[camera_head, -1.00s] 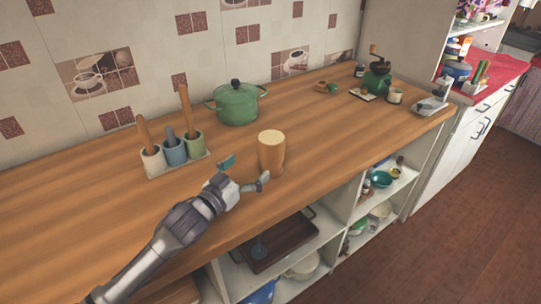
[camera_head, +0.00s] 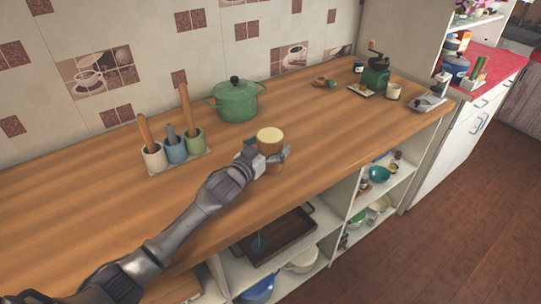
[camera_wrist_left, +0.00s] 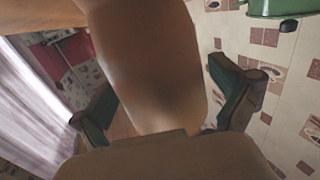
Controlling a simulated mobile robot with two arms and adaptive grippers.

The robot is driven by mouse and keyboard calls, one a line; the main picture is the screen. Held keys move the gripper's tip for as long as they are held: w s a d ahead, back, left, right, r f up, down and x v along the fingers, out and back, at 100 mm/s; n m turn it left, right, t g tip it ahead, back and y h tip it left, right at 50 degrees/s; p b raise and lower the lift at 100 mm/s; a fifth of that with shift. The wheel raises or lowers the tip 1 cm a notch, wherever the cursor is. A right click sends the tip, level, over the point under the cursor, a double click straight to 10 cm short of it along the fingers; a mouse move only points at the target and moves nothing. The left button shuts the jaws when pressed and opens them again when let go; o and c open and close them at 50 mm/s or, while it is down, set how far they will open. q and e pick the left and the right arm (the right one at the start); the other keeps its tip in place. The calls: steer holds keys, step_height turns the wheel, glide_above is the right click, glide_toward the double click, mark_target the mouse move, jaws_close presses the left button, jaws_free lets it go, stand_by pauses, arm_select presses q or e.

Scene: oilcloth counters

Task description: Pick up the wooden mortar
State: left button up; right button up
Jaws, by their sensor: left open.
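The wooden mortar (camera_head: 270,136) stands upright on the wooden counter, pale on top and brown on its side. My left gripper (camera_head: 268,154) is open at the mortar, with its fingers on either side of it; the gripper hides part of the mortar's body. In the left wrist view the mortar (camera_wrist_left: 150,65) fills the middle, between the two spread green-padded fingers (camera_wrist_left: 165,105). I cannot tell whether either finger touches it. My right gripper is not in view.
A green lidded pot (camera_head: 237,102) stands behind the mortar. A holder with three cups (camera_head: 175,152) and pestle-like handles is to the left. A green grinder (camera_head: 375,76) and small items stand at the far right. The counter between is clear, above open shelves (camera_head: 330,225).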

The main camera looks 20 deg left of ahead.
arm_select(q)
steer(key=c, duration=1.6)
steer(key=shift+r, duration=0.1)
steer(key=shift+c, duration=0.7)
